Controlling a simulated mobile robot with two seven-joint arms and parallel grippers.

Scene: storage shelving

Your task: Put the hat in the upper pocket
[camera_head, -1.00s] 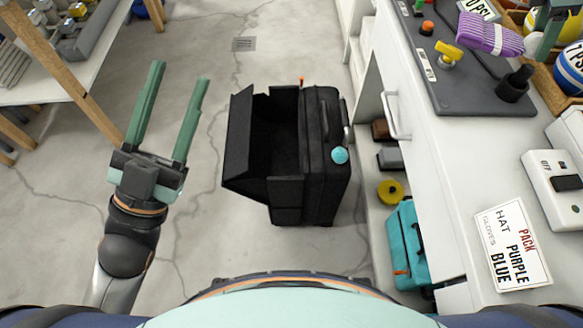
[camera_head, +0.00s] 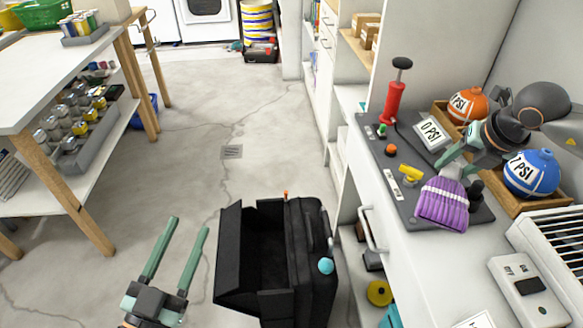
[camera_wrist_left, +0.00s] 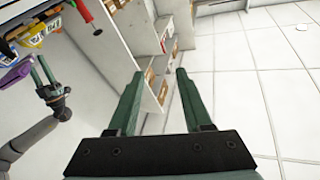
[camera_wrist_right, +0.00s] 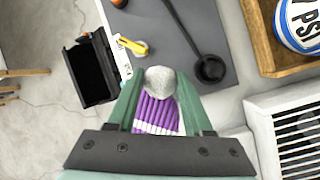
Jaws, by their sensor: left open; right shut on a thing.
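The purple knit hat (camera_head: 443,204) has a pale pompom, clear in the right wrist view (camera_wrist_right: 160,80). My right gripper (camera_head: 452,168) is shut on the hat at its pompom end. The hat hangs over the grey mat on the right counter; I cannot tell whether it touches. The black case (camera_head: 312,262) stands open on the floor, with a deep black compartment (camera_head: 262,250) on its left side. Its upper and lower pockets cannot be told apart here. My left gripper (camera_head: 190,225) is open and empty, left of the case. The hat also shows in the left wrist view (camera_wrist_left: 14,82).
The counter holds a red pump (camera_head: 395,98), a yellow valve (camera_head: 411,173), an orange ball (camera_head: 467,103), a blue ball (camera_head: 532,172) and a switch box (camera_head: 528,290). A white table (camera_head: 60,65) stands left. The floor between is clear.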

